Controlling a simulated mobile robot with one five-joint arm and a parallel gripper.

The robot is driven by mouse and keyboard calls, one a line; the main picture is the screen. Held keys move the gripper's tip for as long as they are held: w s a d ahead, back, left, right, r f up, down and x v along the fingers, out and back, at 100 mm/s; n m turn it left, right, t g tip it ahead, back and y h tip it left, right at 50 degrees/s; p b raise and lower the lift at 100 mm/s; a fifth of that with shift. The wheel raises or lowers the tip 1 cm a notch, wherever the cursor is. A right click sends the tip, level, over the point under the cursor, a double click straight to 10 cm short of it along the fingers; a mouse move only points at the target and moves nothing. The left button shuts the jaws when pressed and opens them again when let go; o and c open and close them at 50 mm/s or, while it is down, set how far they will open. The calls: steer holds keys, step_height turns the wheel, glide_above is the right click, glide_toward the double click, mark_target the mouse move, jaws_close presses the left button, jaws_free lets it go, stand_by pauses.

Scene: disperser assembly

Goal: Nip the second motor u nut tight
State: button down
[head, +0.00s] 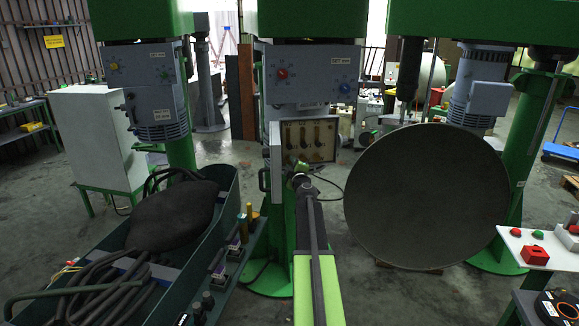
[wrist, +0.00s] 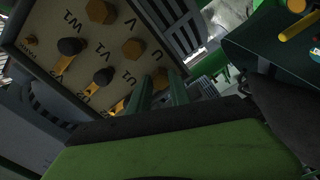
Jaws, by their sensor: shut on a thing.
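The open terminal box (head: 308,141) is on the middle green machine, with a pale board and brass parts. In the wrist view the board (wrist: 75,85) fills the upper left, with letters upside down. The brass U nut (wrist: 160,76) is at its right end, beside the letter U. My gripper (wrist: 161,88) is shut on this nut, one green finger on each side. In the head view my gripper (head: 300,172) reaches the box's lower front. Other brass nuts (wrist: 132,48) and black round caps with brass links (wrist: 70,46) sit along the board. The fingers partly hide the U nut.
A box door (head: 276,160) stands open left of the terminals. A dark green trough with hoses (head: 225,185) lies to the left. A large grey disc (head: 425,195) stands close on the right. A white table (head: 540,245) with buttons is at far right.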

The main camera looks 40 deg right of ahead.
steer(key=c, duration=1.2)
jaws_free()
steer(key=shift+s, duration=0.1)
steer(key=v, duration=1.7)
steer(key=shift+s+a, duration=0.1)
steer(key=shift+s, duration=0.05)
